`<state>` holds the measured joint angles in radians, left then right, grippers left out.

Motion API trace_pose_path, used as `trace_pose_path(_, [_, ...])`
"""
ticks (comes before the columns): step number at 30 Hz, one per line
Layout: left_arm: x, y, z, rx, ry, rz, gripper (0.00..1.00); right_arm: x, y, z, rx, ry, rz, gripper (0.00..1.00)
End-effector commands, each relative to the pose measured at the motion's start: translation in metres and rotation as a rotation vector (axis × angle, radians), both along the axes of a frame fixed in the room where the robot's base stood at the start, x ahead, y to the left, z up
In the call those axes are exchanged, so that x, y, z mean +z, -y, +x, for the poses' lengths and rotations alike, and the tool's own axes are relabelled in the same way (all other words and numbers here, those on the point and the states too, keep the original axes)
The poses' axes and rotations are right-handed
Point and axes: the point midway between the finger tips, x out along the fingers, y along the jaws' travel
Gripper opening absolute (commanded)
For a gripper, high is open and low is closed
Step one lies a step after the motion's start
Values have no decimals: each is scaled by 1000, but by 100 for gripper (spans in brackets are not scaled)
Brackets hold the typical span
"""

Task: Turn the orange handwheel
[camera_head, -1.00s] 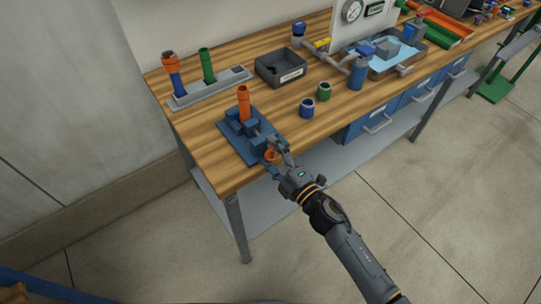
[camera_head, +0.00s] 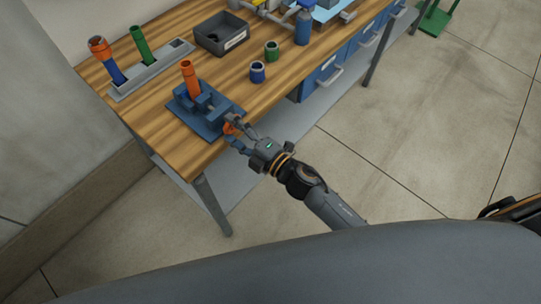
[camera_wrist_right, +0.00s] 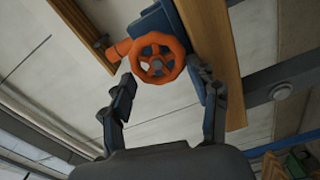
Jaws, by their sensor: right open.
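The orange handwheel (camera_wrist_right: 157,58) shows in the right wrist view, on the front of a blue vise (camera_head: 207,103) at the table's near-left corner. In the head view the handwheel (camera_head: 229,128) is mostly hidden by my gripper. An orange-topped upright tube (camera_head: 190,79) stands in the vise. My right gripper (camera_head: 242,142) is at the table's front edge, facing the wheel. In the wrist view its two fingers (camera_wrist_right: 167,85) are open, one on each side of the wheel's lower part; I cannot tell whether they touch it. My left gripper is not in view.
A grey rack (camera_head: 152,70) holds a blue-and-orange tube and a green tube behind the vise. A dark bin (camera_head: 222,38), a blue cup (camera_head: 257,72) and a green cup (camera_head: 272,51) stand to the right on the wooden table (camera_head: 165,135).

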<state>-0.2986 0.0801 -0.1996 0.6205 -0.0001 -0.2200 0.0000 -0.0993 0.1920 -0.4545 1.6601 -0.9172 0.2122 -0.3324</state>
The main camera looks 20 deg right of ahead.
Motion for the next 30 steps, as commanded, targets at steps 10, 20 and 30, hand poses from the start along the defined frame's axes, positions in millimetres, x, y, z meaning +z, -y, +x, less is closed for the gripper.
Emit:
trace_pose_path(10, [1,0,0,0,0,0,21,-7,22,-23,-9,-16,-8,80])
trace_pose_path(20, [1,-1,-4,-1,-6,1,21,-5,33,-42,-4,-14,-4,80])
trace_pose_path(30, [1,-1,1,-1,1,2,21,-4,47,-61,-4,-12,-3,80])
